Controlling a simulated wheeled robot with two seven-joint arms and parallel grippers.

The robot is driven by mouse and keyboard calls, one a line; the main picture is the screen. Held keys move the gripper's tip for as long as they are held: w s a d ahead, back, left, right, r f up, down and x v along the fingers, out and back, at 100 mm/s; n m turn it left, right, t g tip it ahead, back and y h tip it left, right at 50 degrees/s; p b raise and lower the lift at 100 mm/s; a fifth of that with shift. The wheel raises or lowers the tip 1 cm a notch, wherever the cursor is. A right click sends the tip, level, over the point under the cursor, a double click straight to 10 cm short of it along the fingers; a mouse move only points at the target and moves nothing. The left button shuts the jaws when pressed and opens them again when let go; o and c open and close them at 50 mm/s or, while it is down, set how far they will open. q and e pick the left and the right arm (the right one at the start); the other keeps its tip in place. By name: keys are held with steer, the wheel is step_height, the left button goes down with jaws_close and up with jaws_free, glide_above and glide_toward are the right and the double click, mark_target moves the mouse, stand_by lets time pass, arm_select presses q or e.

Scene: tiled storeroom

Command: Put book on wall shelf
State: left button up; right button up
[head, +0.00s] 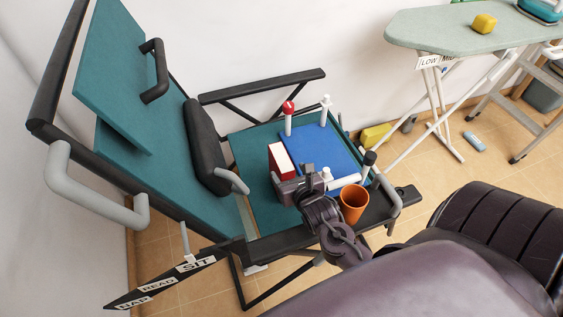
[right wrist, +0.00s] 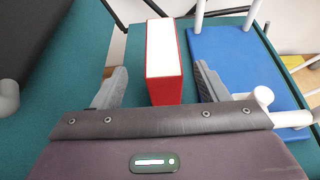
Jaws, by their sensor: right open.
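A red book (head: 280,160) with white page edges stands upright on the teal seat (head: 252,150) of a folding chair. In the right wrist view the book (right wrist: 165,65) stands between the two grey fingers of my right gripper (right wrist: 160,72). The fingers are spread wide, with a visible gap on each side of the book. In the head view the right gripper (head: 290,184) is at the near side of the book. My left gripper is not in view. I cannot make out a wall shelf in either view.
A blue board (head: 318,150) with white posts lies right of the book. The chair's black armrest (head: 265,87) runs behind. An ironing board (head: 440,27) stands at the back right, with tiled floor (head: 420,175) below.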

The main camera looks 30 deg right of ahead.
mark_target(283, 162)
steer(key=b+x, duration=0.1)
steer(key=x, duration=0.6)
steer(key=shift+d+r, duration=0.15)
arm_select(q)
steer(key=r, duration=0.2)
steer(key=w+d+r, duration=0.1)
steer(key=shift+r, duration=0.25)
arm_select(e)
steer(key=shift+r, duration=0.1)
jaws_close()
